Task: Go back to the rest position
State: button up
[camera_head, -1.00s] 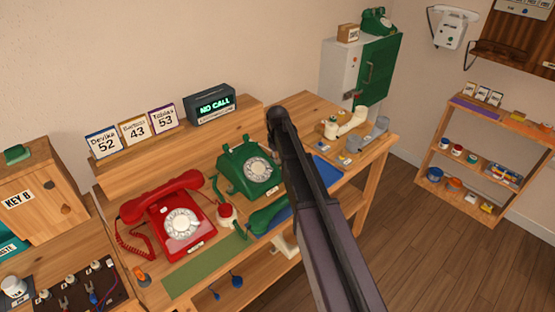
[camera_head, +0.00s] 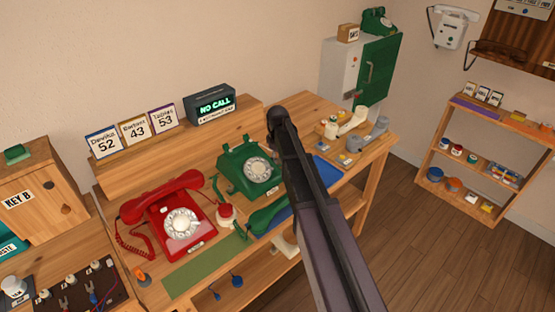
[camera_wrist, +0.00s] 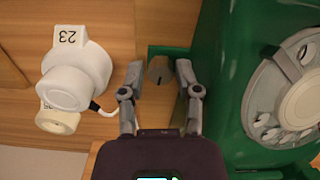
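My gripper (camera_wrist: 158,78) shows in the wrist view with its two fingers apart. In the head view my dark arm crosses the middle of the picture, and I cannot make out the gripper there. A green dial phone (camera_head: 247,168) stands on the desk left of the arm, its green handset (camera_head: 268,215) lying off it in front. A green body with a pale dial (camera_wrist: 290,95) fills the right of the wrist view.
A red dial phone (camera_head: 168,212) with its handset on stands at left. A display (camera_head: 211,104) reads NO CALL. A white piece (camera_wrist: 78,75) labelled 23 is left of my fingers. A shelf (camera_head: 487,160) stands at right; the floor before it is clear.

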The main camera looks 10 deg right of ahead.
jog(key=shift+a+r, duration=0.1)
jog(key=shift+r, duration=0.05)
dwell(0.4)
notch_tip(320, 180, up, 5)
jog(key=p, duration=0.5)
jog(key=s+r+m+p, duration=0.1)
jog(key=s+m+p, duration=0.1)
jog(key=s, duration=1.1)
jog(key=s+r+m+p, duration=0.1)
jog(key=s+m, duration=0.4)
jog(key=s, duration=0.8)
jog(key=shift+s+d+r+m+p, duration=0.15)
jog(key=shift+d+r+m+p, duration=0.2)
jog(key=shift+r, duration=0.45)
